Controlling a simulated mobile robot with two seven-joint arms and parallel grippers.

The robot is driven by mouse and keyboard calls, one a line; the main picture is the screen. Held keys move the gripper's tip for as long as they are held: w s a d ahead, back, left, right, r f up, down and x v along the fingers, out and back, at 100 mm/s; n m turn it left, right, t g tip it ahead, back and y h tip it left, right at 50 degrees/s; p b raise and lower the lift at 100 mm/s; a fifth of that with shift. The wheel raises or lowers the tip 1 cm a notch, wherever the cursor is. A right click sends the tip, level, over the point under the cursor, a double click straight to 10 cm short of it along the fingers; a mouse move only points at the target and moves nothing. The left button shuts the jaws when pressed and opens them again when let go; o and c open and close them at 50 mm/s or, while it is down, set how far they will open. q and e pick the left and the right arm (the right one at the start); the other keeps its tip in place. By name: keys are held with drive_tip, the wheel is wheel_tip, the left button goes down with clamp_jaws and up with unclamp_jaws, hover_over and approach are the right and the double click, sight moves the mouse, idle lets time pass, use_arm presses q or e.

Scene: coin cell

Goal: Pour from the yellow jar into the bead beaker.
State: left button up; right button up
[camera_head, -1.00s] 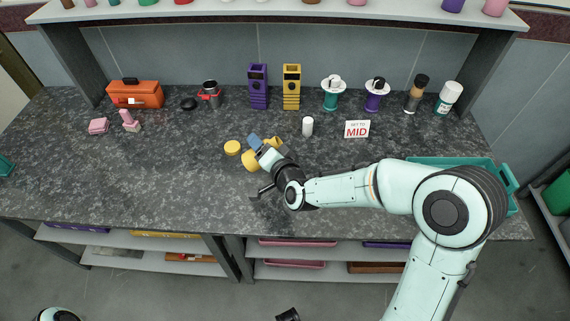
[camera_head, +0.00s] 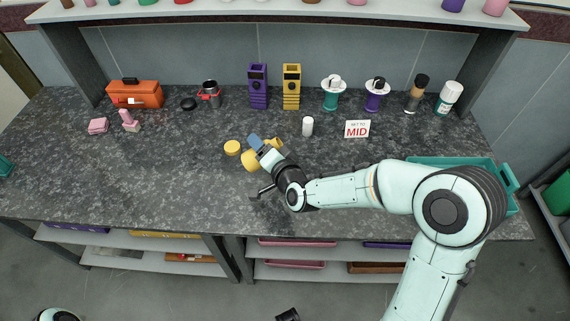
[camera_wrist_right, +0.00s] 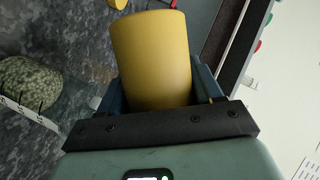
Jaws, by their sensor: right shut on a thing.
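The yellow jar (camera_head: 249,160) is in my right gripper (camera_head: 262,147), tilted well over above the worktop. Its yellow body shows on both sides of the fingers. In the right wrist view the jar (camera_wrist_right: 152,60) fills the space between the fingers (camera_wrist_right: 160,95), which are shut on it. A rounded mass of pale green, speckled grains (camera_wrist_right: 28,82) with dark tick marks beside it is at the left of that view. It looks like the bead beaker's contents. I cannot make out the beaker in the head view.
A round yellow lid (camera_head: 232,147) lies left of the jar. Purple (camera_head: 258,88) and yellow (camera_head: 292,88) holders stand behind. A teal tray (camera_head: 455,162) is at the right. The left-front worktop is clear.

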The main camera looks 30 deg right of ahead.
drive_tip(key=shift+f+m+t+y, duration=0.5)
drive_tip(key=shift+m, duration=0.6)
idle(2.8)
drive_tip(key=shift+d+r+m+t+b, duration=0.1)
drive_tip(key=shift+r+m+t+b, duration=0.5)
drive_tip(key=shift+m, duration=0.5)
idle(3.0)
